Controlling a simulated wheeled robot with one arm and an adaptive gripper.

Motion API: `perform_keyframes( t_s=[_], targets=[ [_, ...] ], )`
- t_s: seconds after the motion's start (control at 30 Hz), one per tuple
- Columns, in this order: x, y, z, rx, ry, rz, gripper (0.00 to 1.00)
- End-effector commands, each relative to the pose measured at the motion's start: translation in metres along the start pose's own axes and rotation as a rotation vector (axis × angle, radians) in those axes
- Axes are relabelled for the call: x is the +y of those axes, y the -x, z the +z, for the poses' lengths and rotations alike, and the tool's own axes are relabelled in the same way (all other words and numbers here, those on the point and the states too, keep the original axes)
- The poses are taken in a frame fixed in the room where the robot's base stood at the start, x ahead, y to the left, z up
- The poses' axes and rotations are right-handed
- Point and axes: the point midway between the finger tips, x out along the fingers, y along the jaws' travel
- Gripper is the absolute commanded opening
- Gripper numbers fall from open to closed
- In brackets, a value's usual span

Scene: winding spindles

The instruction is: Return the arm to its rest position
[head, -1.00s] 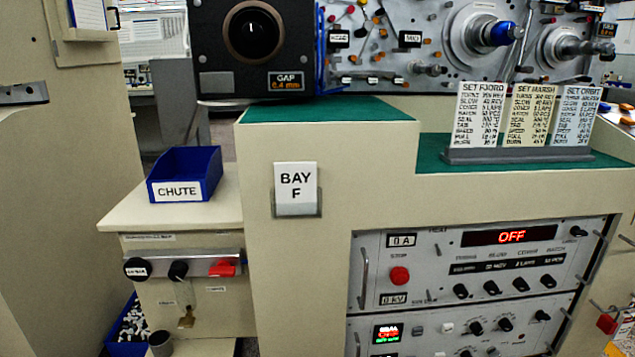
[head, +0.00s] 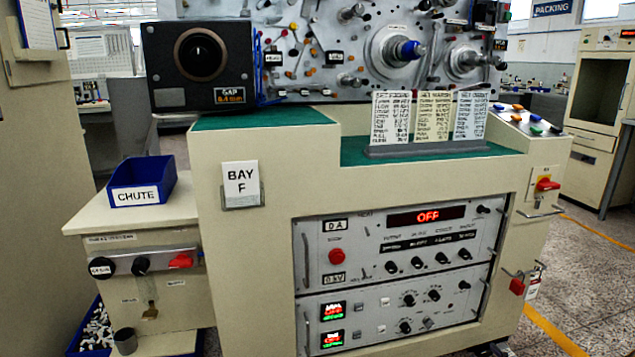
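My arm and my gripper do not show in the head view, so I cannot tell their pose or whether the gripper is open. In front of me stands the cream winding machine (head: 255,250) with a "BAY F" sign (head: 240,184). Its upright panel carries several spindles, one with a blue centre (head: 408,50).
A blue CHUTE bin (head: 142,184) stands on a low cabinet at left. Three setting cards (head: 433,115) stand on the green top. The control rack (head: 400,245) reads OFF. Open floor (head: 600,285) lies at right, with a cream cabinet (head: 598,110) behind.

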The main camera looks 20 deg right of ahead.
Motion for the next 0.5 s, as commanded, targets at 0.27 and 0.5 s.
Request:
perform_keyframes(
  t_s=[0.27,0.5],
  targets=[
    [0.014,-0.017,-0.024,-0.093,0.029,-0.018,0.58],
    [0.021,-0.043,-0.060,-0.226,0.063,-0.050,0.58]
  ],
)
